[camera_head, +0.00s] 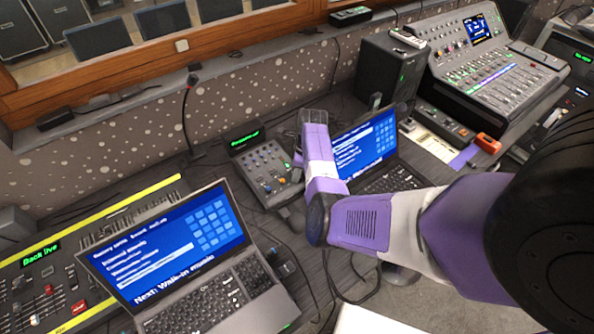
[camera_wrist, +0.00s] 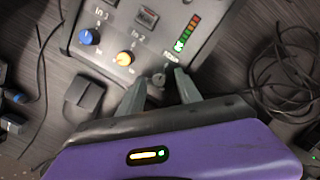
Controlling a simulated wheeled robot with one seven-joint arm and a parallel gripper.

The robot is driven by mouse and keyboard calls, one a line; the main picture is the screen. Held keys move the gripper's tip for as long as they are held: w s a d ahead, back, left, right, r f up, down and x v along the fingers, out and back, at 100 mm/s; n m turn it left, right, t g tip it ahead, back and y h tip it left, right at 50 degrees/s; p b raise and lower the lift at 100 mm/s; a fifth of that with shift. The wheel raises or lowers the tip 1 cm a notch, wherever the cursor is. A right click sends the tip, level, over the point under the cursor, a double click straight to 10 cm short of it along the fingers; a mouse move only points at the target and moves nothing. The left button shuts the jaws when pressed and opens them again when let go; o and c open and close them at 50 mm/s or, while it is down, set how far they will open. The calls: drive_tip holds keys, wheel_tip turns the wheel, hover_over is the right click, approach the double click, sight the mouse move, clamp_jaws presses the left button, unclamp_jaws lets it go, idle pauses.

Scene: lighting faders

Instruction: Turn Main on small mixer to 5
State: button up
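The small mixer (camera_head: 262,168) stands on the desk between two laptops, its right edge close to my purple wrist. A dark grey knob (camera_wrist: 158,79) sits just below the Main label (camera_wrist: 170,56). My gripper (camera_wrist: 160,82) is open, one finger on each side of this knob, with gaps showing. I cannot tell the fingertips' height over the panel. In the head view my wrist hides the fingers.
A laptop (camera_head: 215,275) stands left in front of the mixer, another (camera_head: 365,150) just behind my wrist. A gooseneck microphone (camera_head: 187,115) rises behind. A big mixer (camera_head: 495,75) and speaker (camera_head: 388,68) are at the right. Loose cables (camera_wrist: 285,75) lie beside the small mixer.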

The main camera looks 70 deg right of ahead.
wheel_tip(320, 180, up, 20)
drive_tip(key=b, duration=0.2)
drive_tip(key=shift+b, duration=0.3)
idle(0.3)
idle(0.5)
